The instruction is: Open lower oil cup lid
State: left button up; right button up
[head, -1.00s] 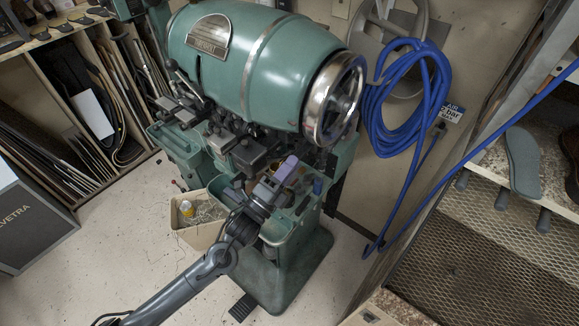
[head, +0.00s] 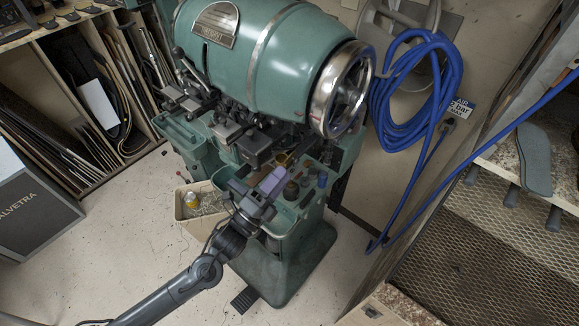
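The green sole stitcher (head: 278,62) stands in the middle of the head view. Dark metal boxes with flat tops (head: 228,130) (head: 256,141) sit below its drum. I cannot tell which part is the lower oil cup or whether its lid is open. My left gripper (head: 268,184) is over the green tray on the machine's pedestal, below and in front of these boxes. A lavender part shows at its end. Its fingertips are too small and overlapped to show if they are open or shut. My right gripper is not in view.
Small bottles and a blue item (head: 322,179) stand in the tray right of my gripper. A cardboard box (head: 206,207) with a yellow-capped bottle (head: 191,199) is at left. A spoked handwheel (head: 342,90) and blue hose (head: 412,92) are at right. Floor in front is free.

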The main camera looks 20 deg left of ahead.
pick_arm(q)
jog(key=shift+v, duration=2.1)
jog(key=shift+o, duration=0.4)
jog(key=a+f+t+y, duration=0.2)
jog(key=a+y, duration=0.3)
jog(key=y, duration=0.1)
jog(key=s+d+r+n+g+y+p, duration=0.1)
jog(key=d+n+g+y+p, duration=0.1)
jog(key=d+n+y+p, duration=0.35)
jog(key=s+d+r+n+g+y+p, duration=0.1)
jog(key=s+d+r+n+y+p, duration=0.1)
jog(key=d+y+p, duration=0.5)
jog(key=w+a+r+h+b, duration=0.1)
jog(key=w+a+r, duration=0.1)
jog(key=w, duration=0.7)
jog(key=shift+w, duration=0.4)
